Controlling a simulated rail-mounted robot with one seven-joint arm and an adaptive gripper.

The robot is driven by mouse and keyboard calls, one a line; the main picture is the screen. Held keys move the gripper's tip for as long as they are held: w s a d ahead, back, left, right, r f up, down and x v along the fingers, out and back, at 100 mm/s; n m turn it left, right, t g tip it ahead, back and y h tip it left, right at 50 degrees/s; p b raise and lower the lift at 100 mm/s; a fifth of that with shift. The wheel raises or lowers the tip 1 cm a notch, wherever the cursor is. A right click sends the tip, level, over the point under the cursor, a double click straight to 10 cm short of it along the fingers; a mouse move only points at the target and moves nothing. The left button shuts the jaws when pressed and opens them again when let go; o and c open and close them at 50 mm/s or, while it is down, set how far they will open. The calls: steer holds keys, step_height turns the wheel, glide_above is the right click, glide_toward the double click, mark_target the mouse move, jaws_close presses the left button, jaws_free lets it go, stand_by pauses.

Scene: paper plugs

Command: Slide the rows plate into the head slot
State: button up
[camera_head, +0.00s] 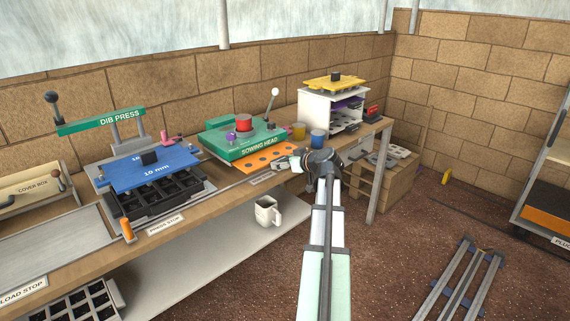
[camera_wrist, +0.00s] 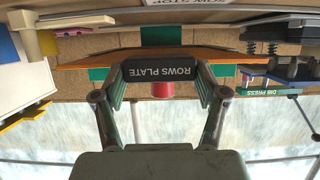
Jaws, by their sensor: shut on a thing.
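The rows plate (camera_head: 268,157) is a flat orange plate with a line of dark holes. In the head view it sticks out in front of the green sowing head (camera_head: 240,140); I cannot tell whether its far edge is inside the slot. In the wrist view the orange plate (camera_wrist: 88,62) is seen nearly edge-on, upside down, with green parts behind it. My gripper (camera_wrist: 160,74) is shut on the black handle (camera_wrist: 160,70) marked ROWS PLATE. In the head view my gripper (camera_head: 298,161) is at the plate's right end, and the handle is hidden.
A blue cup (camera_head: 317,138) and a yellow cup (camera_head: 299,131) stand close behind my gripper. A white rack (camera_head: 316,112) with a yellow plate (camera_head: 335,82) on top is farther right. The blue-plated dib press (camera_head: 150,168) is left. A mug (camera_head: 267,212) sits on the lower shelf.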

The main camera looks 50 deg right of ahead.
mark_target(267, 155)
steer(key=shift+w+d+b, duration=0.2)
steer(key=shift+w+b, duration=0.2)
steer(key=shift+w, duration=1.55)
steer(key=shift+w+d+b, duration=0.2)
steer(key=shift+w+b, duration=0.2)
steer(key=shift+w, duration=1.5)
steer(key=o, duration=1.4)
steer(key=shift+s, duration=0.2)
steer(key=shift+s+a+b, duration=0.15)
steer(key=shift+s+b, duration=0.2)
steer(key=shift+s, duration=0.95)
steer(key=shift+s+a+b, duration=0.15)
steer(key=shift+s+b, duration=0.15)
steer(key=shift+s, duration=0.95)
